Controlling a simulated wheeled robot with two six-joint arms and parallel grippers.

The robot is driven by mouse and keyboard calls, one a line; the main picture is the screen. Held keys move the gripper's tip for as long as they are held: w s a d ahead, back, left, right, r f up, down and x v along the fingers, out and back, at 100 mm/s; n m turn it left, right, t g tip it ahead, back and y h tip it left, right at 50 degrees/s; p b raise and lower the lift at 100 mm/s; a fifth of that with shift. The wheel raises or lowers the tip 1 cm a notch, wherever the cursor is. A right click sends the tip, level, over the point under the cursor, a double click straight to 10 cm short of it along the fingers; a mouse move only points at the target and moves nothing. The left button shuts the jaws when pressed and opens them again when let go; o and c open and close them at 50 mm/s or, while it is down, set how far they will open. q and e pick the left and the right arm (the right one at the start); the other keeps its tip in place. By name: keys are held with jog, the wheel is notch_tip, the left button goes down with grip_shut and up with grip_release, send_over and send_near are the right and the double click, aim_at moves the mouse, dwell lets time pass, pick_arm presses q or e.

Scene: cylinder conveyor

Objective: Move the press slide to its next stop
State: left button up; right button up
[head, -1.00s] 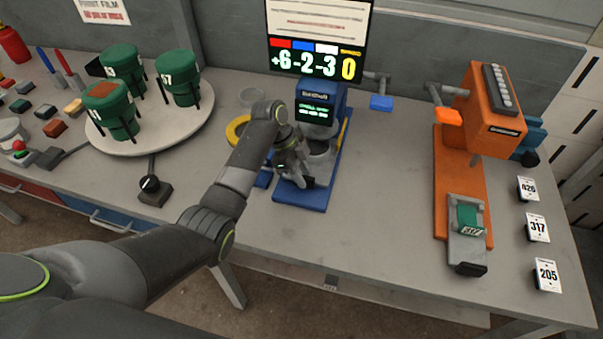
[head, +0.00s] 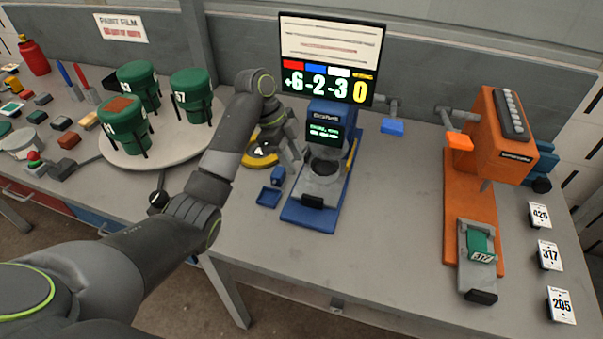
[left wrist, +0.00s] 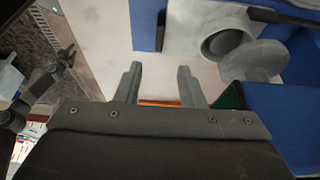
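The blue press (head: 330,112) stands mid-table. Its grey slide (head: 318,187) lies on the blue base with a black handle (head: 313,202) at the front end and a round dark-mouthed cup behind it, in front of the press body. In the left wrist view the slide (left wrist: 185,35) and its handle (left wrist: 160,32) lie beyond my fingers. My left gripper (head: 288,152) is beside the press on its left, apart from the handle. In the left wrist view its fingers (left wrist: 158,72) are open with nothing between them. My right gripper is not clearly shown.
A yellow ring (head: 259,158) and small blue tray (head: 268,197) are left of the press. A turntable (head: 160,155) holds green pots. An orange press (head: 463,205) stands right, beside number cards (head: 549,255). Table between the presses is clear.

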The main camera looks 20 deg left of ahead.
pick_arm(q)
jog(key=shift+p+v, duration=1.65)
jog(key=shift+v, duration=0.75)
